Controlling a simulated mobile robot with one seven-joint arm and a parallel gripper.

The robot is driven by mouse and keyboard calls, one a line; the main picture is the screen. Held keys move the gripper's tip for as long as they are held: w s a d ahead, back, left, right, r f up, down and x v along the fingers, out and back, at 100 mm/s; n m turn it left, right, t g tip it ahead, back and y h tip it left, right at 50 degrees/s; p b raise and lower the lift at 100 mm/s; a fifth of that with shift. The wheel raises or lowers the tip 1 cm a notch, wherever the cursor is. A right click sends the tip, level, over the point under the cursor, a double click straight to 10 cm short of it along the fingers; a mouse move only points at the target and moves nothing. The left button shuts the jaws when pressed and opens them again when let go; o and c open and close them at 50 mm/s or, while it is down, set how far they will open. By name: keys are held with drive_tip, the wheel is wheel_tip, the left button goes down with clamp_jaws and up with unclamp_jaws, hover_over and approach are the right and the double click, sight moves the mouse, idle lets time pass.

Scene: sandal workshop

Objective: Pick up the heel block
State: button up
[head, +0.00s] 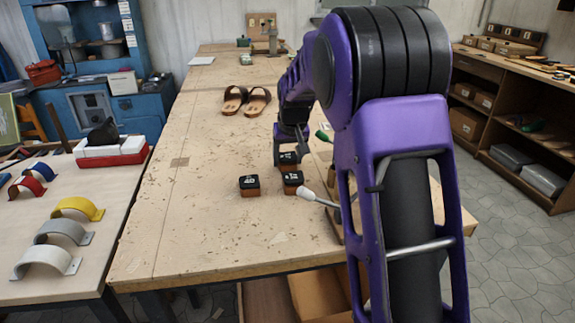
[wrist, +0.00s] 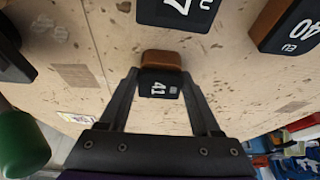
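The heel block marked 41 (wrist: 160,84), black on top and brown below, sits on the workbench between the fingertips of my gripper (wrist: 160,74) in the wrist view. My gripper looks open, with a finger on each side of the block; whether the tips touch it is unclear. In the head view my gripper (head: 289,150) points down over this block (head: 288,158), partly covering it. A block marked 47 (wrist: 176,10) and a block marked 40 (wrist: 290,28) stand apart from it. In the head view the 40 block (head: 249,183) is to the left and the other (head: 292,180) is nearer me.
A white-tipped lever (head: 318,198) stands right of the blocks, and a green knob (wrist: 22,143) shows close to my gripper. Sandals (head: 246,100) lie farther back. The bench's left side (head: 185,220) is clear. Coloured arches (head: 78,208) lie on a side table.

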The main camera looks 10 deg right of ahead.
clamp_jaws()
